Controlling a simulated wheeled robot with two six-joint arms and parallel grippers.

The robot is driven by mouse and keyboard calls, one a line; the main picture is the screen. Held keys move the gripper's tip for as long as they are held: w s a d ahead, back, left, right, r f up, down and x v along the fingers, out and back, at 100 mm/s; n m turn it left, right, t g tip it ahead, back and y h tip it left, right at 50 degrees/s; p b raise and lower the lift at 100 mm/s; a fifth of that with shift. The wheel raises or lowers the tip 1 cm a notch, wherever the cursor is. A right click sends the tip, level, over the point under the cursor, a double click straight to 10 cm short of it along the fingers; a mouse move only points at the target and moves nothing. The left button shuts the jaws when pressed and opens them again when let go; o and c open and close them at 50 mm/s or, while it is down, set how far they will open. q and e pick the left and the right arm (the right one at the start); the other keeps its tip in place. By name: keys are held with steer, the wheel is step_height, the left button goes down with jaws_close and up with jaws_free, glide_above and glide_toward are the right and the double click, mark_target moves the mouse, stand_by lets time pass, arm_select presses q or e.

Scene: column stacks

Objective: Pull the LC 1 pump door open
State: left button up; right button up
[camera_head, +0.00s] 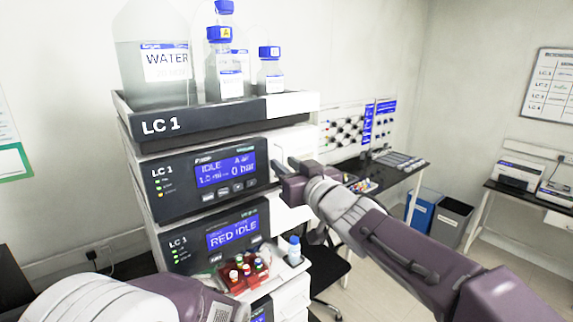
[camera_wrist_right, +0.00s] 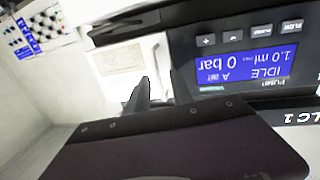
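The LC 1 pump (camera_head: 165,190) is the dark-fronted module with a blue screen reading IDLE and 0 bar. It sits in the stack under the LC 1 bottle tray (camera_head: 215,115). Its front also fills the upper right of the right wrist view (camera_wrist_right: 205,45), upside down. The front looks closed. My right gripper (camera_head: 286,164) is just right of the pump front, by its right edge and the white side panels. Its two fingertips look a little apart with nothing seen between them; contact with the door cannot be told. Only part of my left arm shows at bottom left; its gripper is not visible.
A water bottle (camera_head: 150,75) and several blue-capped bottles stand on top. A second LC 1 module (camera_head: 180,250) reading RED IDLE is below, with red-racked vials (camera_head: 243,272) in front. A black bench (camera_head: 400,172) and bins (camera_head: 452,218) are at right. Floor shows between.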

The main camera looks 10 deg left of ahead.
steer(key=shift+d, duration=0.1)
steer(key=shift+w, duration=0.1)
steer(key=c, duration=0.4)
jaws_close()
steer(key=shift+r, duration=0.1)
stand_by(0.6)
